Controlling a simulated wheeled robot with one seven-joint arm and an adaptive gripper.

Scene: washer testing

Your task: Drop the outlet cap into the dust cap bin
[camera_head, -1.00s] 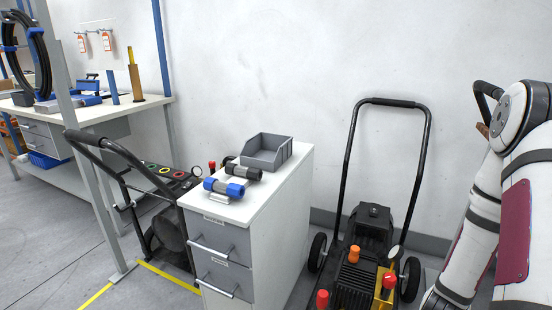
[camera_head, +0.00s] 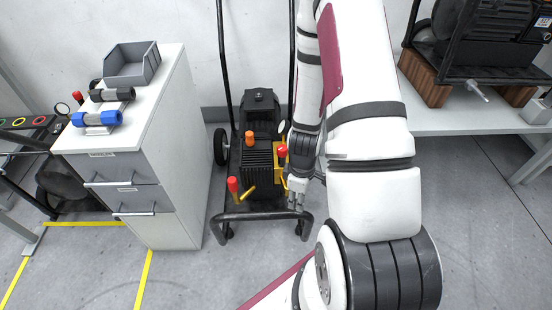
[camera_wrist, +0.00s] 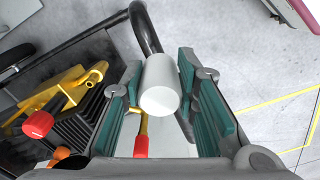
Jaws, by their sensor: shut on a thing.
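The outlet cap (camera_wrist: 160,88) is a pale grey-white cylinder between the teal-padded fingers of my gripper (camera_wrist: 163,100) in the wrist view. My gripper is shut on it. In the head view my gripper (camera_head: 297,193) hangs beside the right side of the pump cart, and the cap cannot be made out there. The dust cap bin appears to be the open grey bin (camera_head: 131,68) on top of the white cabinet, at the upper left and well away from my gripper. No label on it is readable, and its floor is only partly visible.
The black pump cart (camera_head: 260,150), with red and orange knobs and a tall handle, stands close to my gripper. A table (camera_head: 440,120) with machinery is at right.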

